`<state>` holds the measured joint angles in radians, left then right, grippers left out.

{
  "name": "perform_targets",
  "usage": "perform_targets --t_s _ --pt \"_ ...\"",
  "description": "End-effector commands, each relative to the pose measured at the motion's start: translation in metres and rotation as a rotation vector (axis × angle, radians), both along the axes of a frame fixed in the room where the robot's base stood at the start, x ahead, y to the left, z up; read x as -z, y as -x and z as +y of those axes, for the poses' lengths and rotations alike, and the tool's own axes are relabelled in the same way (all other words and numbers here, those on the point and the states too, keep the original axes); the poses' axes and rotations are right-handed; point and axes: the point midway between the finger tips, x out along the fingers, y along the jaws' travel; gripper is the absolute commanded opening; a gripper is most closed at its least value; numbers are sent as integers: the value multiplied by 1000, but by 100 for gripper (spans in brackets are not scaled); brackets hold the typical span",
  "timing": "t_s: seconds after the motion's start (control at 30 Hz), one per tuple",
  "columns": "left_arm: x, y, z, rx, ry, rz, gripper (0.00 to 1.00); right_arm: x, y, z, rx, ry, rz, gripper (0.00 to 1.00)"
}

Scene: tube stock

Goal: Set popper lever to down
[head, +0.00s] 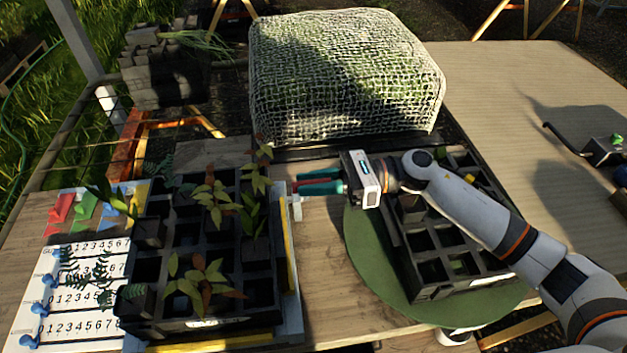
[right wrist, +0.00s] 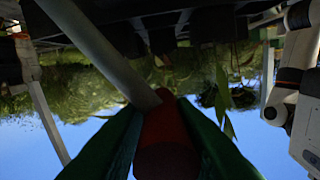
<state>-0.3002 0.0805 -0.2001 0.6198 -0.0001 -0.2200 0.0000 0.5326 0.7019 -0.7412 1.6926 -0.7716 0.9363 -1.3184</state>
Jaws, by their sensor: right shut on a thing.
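The red grip of the popper lever (right wrist: 167,135) shows in the right wrist view, with a grey rod (right wrist: 95,48) running from it to the upper left. My right gripper (right wrist: 165,145) has its green fingers on both sides of the red grip and is shut on it. In the head view my right gripper (head: 312,184) reaches left to the right side of the black plant tray (head: 215,255); a bit of red shows between its fingers. A pale upright part (head: 296,208) stands just below the fingertips. The lever's lower end is hidden. My left gripper is not in view.
A second black tray (head: 432,270) sits on a round green turntable (head: 362,250) under my right forearm. A net-covered block (head: 345,75) stands behind. A numbered white board (head: 85,262) with blue pegs lies at left. Bare table shows between tray and turntable.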

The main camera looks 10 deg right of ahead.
Motion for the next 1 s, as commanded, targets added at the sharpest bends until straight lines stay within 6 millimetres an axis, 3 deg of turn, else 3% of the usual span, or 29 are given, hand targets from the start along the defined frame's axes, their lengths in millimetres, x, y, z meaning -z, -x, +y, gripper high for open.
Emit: perform_targets --t_s 0.03,0.1,0.4,0.87,0.9,1.0 --pt "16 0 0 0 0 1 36 14 7 1 -6 0 -16 0" --pt "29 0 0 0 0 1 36 21 15 1 -7 1 -51 0" --pt "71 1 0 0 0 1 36 50 50 1 -6 2 -77 0" --pt "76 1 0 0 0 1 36 53 57 0 -4 6 -77 0" --pt "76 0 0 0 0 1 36 53 57 0 -3 6 -77 25" --pt "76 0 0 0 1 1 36 53 57 0 -4 5 -78 41"
